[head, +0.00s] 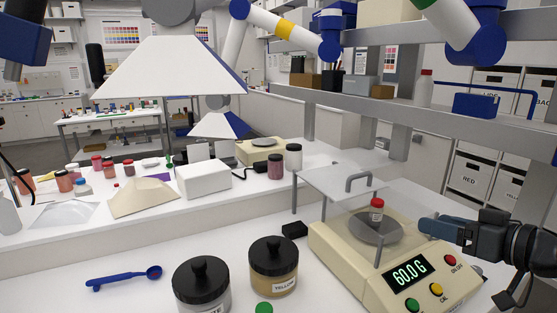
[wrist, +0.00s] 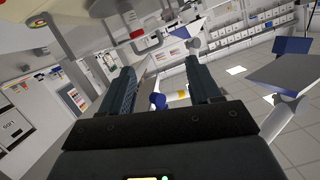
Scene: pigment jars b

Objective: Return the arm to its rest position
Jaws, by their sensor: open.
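The cream balance (head: 345,262) reads 60.0 G. A small red-capped vial (head: 376,210) stands upright on its round pan, apart from my gripper. Part of my arm crosses the top right of the head view.
Black-lidded jars (head: 202,287) and (head: 274,265) stand left of the balance, one labelled yellow. A blue spoon (head: 124,278) lies on the white bench. A clear cover with a grey handle (head: 362,180) stands over the pan. A grey shelf (head: 470,122) runs above the right side.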

